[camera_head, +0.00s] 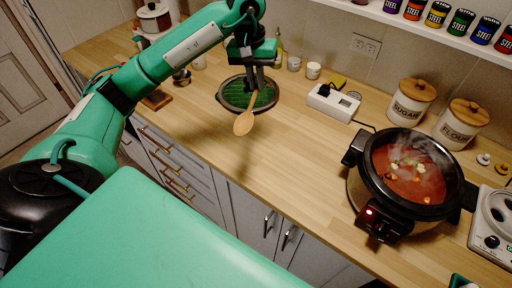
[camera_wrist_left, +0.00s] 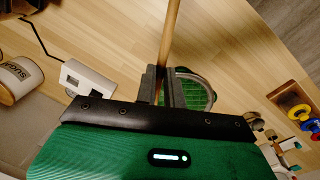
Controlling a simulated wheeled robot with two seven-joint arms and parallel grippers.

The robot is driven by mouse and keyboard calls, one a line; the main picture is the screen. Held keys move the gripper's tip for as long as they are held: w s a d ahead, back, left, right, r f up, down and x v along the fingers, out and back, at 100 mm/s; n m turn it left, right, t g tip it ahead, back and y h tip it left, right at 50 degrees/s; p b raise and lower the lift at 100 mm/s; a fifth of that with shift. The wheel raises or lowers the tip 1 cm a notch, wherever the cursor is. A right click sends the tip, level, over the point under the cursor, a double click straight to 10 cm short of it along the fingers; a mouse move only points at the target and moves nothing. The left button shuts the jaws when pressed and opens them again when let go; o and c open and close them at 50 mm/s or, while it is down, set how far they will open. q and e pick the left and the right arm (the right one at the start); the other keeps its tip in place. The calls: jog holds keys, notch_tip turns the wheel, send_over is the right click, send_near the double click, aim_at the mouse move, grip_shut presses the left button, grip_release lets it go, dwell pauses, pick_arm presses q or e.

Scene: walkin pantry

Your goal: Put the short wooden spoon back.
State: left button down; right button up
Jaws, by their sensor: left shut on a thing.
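The short wooden spoon (camera_head: 243,122) is in my left gripper (camera_head: 255,88), which is shut on its handle. The spoon's bowl hangs down at the near side of the gripper in the head view. In the left wrist view the handle (camera_wrist_left: 171,35) runs up out of frame from between the fingers (camera_wrist_left: 160,88). Behind the gripper is a round dark-rimmed dish with a green grid inside (camera_head: 233,96); it also shows in the left wrist view (camera_wrist_left: 196,92). I cannot tell whether the spoon touches it. My right gripper is not in view.
A steaming slow cooker of red stew (camera_head: 406,180) stands at the right. Sugar (camera_head: 411,101) and flour (camera_head: 460,123) canisters are behind it. A white device (camera_head: 333,103) and small cups (camera_head: 313,70) stand near the wall. The counter's middle (camera_head: 290,150) is clear.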

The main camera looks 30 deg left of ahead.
pick_arm(q)
jog(key=shift+f, duration=0.25)
jog(key=p, duration=0.5)
send_over(258, 139)
jog(key=f, duration=1.5)
jog(key=shift+s+a+f, duration=0.15)
jog(key=shift+a, duration=0.1)
notch_tip(258, 139, down, 4)
jog(key=shift+r+p, duration=0.15)
jog(key=shift+p, duration=0.25)
jog(key=shift+f, duration=0.25)
jog(key=c, duration=1.5)
grip_release()
jog(key=shift+r, duration=0.1)
